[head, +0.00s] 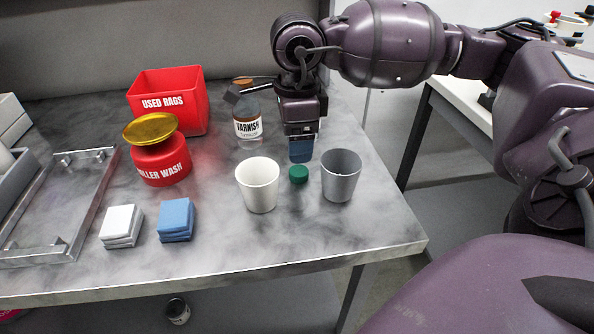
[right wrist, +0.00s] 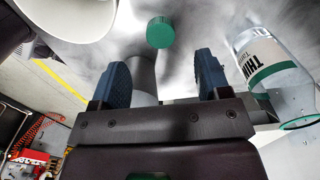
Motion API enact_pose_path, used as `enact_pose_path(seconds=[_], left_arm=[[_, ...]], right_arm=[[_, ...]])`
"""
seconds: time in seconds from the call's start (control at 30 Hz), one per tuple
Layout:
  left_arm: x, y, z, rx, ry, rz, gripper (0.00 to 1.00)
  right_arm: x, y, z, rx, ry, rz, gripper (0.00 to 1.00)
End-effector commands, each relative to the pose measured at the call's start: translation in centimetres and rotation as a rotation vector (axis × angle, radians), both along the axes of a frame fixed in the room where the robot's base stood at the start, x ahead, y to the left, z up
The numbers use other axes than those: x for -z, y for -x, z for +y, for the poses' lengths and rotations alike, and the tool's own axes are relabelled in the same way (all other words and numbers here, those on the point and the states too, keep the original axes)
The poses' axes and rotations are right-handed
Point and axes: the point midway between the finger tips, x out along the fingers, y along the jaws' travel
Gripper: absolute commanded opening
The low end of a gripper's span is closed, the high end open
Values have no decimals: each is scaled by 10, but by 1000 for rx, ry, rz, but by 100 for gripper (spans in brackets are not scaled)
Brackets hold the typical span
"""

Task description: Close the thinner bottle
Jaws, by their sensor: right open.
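The green cap (head: 298,173) lies on the grey table, between the white cup and the grey cup. It also shows in the right wrist view (right wrist: 160,32), beyond the fingertips and between their lines. My right gripper (head: 301,152) points down just behind the cap; in the right wrist view (right wrist: 162,62) its blue fingers are apart, with no object held between them. The thinner bottle (right wrist: 262,55), clear with a white and green label, stands to the right of the fingers in the right wrist view. In the head view I cannot make it out; my right arm may hide it.
The white cup (head: 258,187) and grey cup (head: 341,177) flank the cap closely. The varnish bottle (head: 248,128) stands left of my gripper. A red rag bin (head: 170,100), red wash can (head: 161,163), sponges (head: 175,219) and metal tray (head: 85,219) are further left. The front right tabletop is clear.

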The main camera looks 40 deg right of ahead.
Motion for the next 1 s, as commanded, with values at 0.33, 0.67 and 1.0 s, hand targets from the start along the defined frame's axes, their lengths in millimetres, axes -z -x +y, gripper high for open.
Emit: enact_pose_path(seconds=[0.33, 0.67, 1.0], left_arm=[[-3, -5, -3, -2, 6, -12, 89], [4, -1, -3, -3, 8, 3, 89], [13, 1, -4, -1, 8, 19, 89]], right_arm=[[17, 0, 0, -1, -1, -1, 70], [33, 2, -2, 0, 1, 6, 70], [70, 3, -3, 0, 0, 4, 70]])
